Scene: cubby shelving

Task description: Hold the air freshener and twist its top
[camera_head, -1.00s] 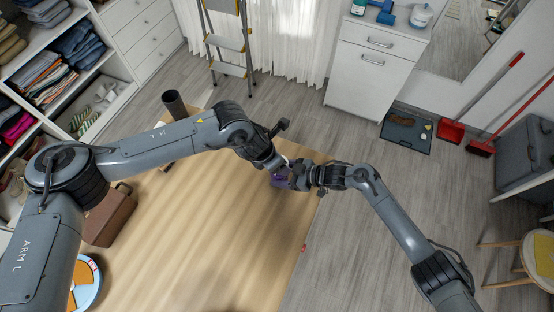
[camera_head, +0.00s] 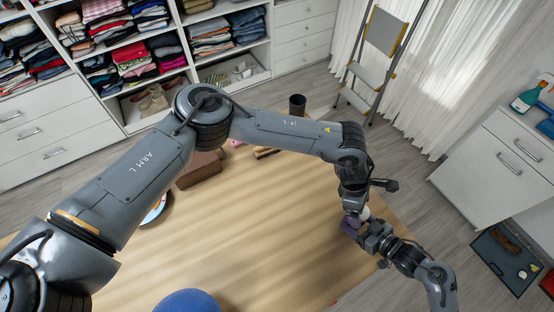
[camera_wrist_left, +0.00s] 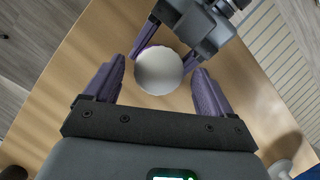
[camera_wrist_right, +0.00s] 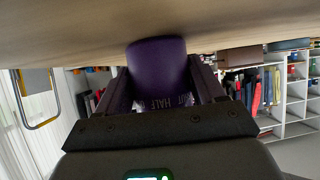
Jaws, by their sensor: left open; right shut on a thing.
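The air freshener has a purple body (camera_wrist_right: 157,62) and a round white top (camera_wrist_left: 159,70). In the head view it is at the right part of the wooden table, and the two grippers partly hide it. My right gripper (camera_head: 364,232) is shut on the purple body from the side; its fingers flank the body in the right wrist view. My left gripper (camera_head: 355,208) is above it, pointing down. In the left wrist view its purple fingers are open on either side of the white top, with gaps visible.
The wooden table (camera_head: 260,240) is bare around the air freshener. A brown case (camera_head: 198,170), a dark cylinder (camera_head: 297,105) and a blue rounded object (camera_head: 188,302) are farther away. Shelves, a step ladder (camera_head: 385,50) and a white cabinet (camera_head: 500,150) stand beyond.

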